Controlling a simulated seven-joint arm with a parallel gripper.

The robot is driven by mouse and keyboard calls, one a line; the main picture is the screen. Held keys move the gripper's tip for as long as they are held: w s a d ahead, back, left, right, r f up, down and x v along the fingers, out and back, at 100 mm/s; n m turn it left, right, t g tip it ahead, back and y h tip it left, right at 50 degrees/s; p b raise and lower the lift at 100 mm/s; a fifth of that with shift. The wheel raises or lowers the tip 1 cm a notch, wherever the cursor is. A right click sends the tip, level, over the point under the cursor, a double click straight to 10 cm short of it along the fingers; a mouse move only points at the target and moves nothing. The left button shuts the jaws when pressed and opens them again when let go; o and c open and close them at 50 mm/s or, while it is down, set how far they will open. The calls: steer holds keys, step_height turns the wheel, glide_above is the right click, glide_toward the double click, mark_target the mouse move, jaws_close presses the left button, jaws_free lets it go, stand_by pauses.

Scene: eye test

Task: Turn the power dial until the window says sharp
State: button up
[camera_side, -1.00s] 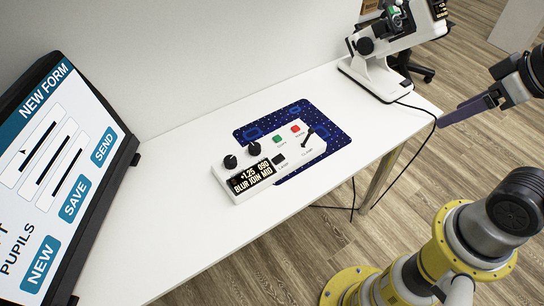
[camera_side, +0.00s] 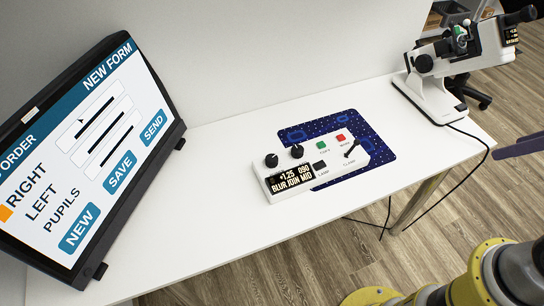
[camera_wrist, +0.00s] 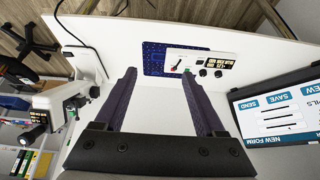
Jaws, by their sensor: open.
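The white control box (camera_side: 335,167) stands on the table, partly on a dark blue patterned mat (camera_side: 376,142). It bears two black dials, a left one (camera_side: 271,160) and a right one (camera_side: 297,151); I cannot tell which is the power dial. Its window (camera_side: 292,179) reads "+1.25 090" and "BLUR JOIN MID". The box also shows in the wrist view (camera_wrist: 187,54), beyond the fingertips. My gripper (camera_wrist: 159,72) is open and empty, its two dark purple fingers wide apart. In the side view only part of my gripper (camera_side: 495,154) shows at the right edge, well away from the box.
The box also has a green button (camera_side: 325,145), a red button (camera_side: 341,138) and a black lever (camera_side: 352,149). A large form screen (camera_side: 80,145) stands at left. A white optical instrument (camera_side: 436,98) with a cable stands at the table's right end. The front table strip is clear.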

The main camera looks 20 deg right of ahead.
steer(key=w+a+r+n, duration=0.2)
steer(key=w+r+n, duration=0.3)
steer(key=w+r, duration=0.55)
steer(key=w+a+n+g, duration=0.1)
steer(key=w+a+n, duration=0.15)
steer(key=w, duration=0.35)
steer(key=w+a+n, duration=0.1)
steer(key=w+a, duration=0.3)
steer(key=w, duration=0.2)
steer(key=n+g, duration=0.5)
glide_above(272, 158)
step_height(272, 158, down, 24)
step_height(272, 158, down, 13)
steer(key=shift+r, duration=0.1)
